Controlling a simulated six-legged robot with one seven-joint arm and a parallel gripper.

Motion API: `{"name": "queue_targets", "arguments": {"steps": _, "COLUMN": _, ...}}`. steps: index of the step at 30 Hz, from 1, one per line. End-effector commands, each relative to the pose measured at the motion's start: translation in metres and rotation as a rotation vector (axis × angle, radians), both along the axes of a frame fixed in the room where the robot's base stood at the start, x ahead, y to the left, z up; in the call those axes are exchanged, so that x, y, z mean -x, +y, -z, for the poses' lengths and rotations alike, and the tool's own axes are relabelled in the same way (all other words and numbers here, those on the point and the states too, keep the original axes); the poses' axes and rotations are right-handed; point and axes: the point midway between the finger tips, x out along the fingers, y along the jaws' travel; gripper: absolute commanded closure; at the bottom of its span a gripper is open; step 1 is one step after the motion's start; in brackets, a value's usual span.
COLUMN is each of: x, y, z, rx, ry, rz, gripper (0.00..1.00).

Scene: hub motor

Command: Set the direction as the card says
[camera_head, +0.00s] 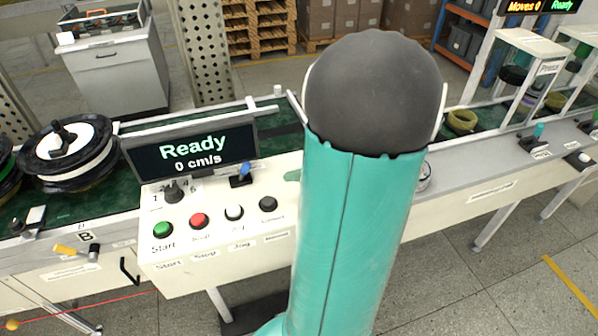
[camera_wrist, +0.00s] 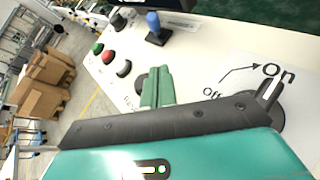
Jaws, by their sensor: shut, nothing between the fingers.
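In the wrist view my gripper (camera_wrist: 157,80) has its green fingers together and empty above the cream control panel (camera_wrist: 200,50). A blue-topped lever (camera_wrist: 153,25) stands beyond the fingertips, apart from them. An Off/On rotary switch (camera_wrist: 268,95) is at the right, its pale pointer toward "On". In the head view the blue lever (camera_head: 243,172) stands below the display (camera_head: 190,150), which reads "Ready 0 cm/s". A dark knob (camera_head: 174,192) is left of it. My arm hides the right part of the panel. I cannot make out a direction card.
Green (camera_head: 163,230), red (camera_head: 199,221), white (camera_head: 234,212) and dark (camera_head: 268,204) buttons line the panel's front. A black-and-white hub wheel (camera_head: 72,150) rests on the conveyor at left. More stations stand at right.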

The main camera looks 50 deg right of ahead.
Motion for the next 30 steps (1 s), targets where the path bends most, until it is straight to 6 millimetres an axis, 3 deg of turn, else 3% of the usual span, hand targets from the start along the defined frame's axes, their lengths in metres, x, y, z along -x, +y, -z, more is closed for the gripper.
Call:
{"name": "queue_targets", "arguments": {"steps": 9, "x": -0.056, "y": 0.024, "z": 0.026, "rx": -0.001, "ry": 0.000, "rz": -0.005, "gripper": 1.00}}
{"name": "queue_targets", "arguments": {"steps": 15, "x": -0.082, "y": 0.026, "z": 0.016, "rx": 0.001, "ry": -0.001, "rz": -0.004, "gripper": 1.00}}
{"name": "queue_targets", "arguments": {"steps": 30, "x": -0.089, "y": 0.027, "z": 0.013, "rx": 0.001, "ry": 0.000, "rz": -0.003, "gripper": 1.00}}
